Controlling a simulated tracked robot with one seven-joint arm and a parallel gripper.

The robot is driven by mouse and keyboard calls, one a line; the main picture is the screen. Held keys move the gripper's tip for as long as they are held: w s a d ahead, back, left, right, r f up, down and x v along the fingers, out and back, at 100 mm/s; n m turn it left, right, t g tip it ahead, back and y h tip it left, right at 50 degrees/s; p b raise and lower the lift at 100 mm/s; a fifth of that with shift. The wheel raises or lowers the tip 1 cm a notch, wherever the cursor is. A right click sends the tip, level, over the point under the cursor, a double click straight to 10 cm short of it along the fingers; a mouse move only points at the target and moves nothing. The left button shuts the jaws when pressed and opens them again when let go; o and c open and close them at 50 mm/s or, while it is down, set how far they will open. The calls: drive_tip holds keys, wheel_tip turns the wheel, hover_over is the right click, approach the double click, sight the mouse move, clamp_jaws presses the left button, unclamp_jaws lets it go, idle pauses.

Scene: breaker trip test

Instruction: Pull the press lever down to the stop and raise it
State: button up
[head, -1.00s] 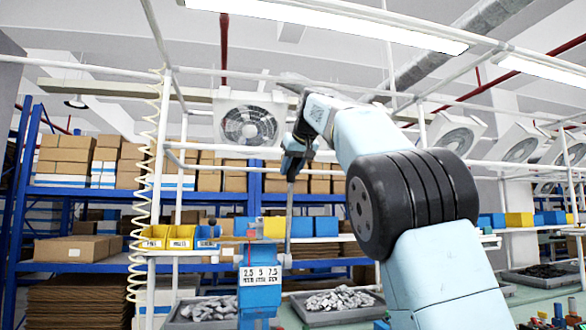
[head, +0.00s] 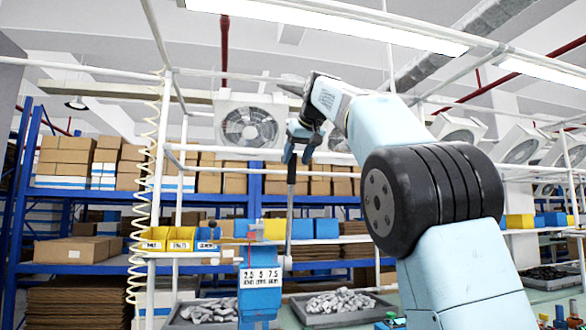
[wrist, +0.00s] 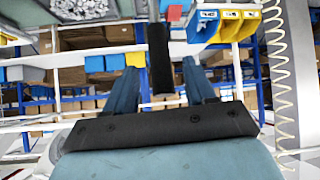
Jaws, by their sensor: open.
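The blue press (head: 259,290) stands at the lower centre of the head view, with a white number plate on its front. Its lever (head: 289,225) is a grey rod standing almost upright, with a black grip at its upper end. My gripper (head: 299,158) is open at the top of the lever, fingers pointing down. In the wrist view the black grip (wrist: 160,62) lies between the two blue fingers (wrist: 160,80), with a visible gap on each side. Part of the grip's upper end is hidden by the fingers in the head view.
Yellow bins (head: 168,239) sit on a rail left of the press. A grey tray of metal parts (head: 340,305) lies to its right. A coiled hose (head: 143,200) hangs from the white frame at left. Shelves with boxes stand behind.

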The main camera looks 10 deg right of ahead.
drive_tip(key=v, duration=0.8)
idle(0.4)
drive_tip(key=s+d+f+m+g, duration=0.1)
drive_tip(key=s+d+f, duration=0.4)
drive_tip(key=f, duration=0.3)
drive_tip(key=s+d+f+m+g, duration=0.1)
drive_tip(key=s+d+f+m, duration=0.1)
drive_tip(key=s+d+f, duration=0.35)
drive_tip(key=s+f+h, duration=0.1)
drive_tip(key=s+f, duration=0.6)
drive_tip(key=f, duration=0.5)
drive_tip(key=s+f+g+h, duration=0.1)
drive_tip(key=s+f, duration=0.7)
drive_tip(key=f, duration=0.5)
drive_tip(key=s+f+g, duration=0.1)
drive_tip(key=s+f, duration=0.6)
drive_tip(key=f, duration=0.5)
drive_tip(key=shift+s+f+m+h, duration=0.15)
drive_tip(key=shift+f+m+h, duration=0.15)
drive_tip(key=shift+m+h, duration=0.1)
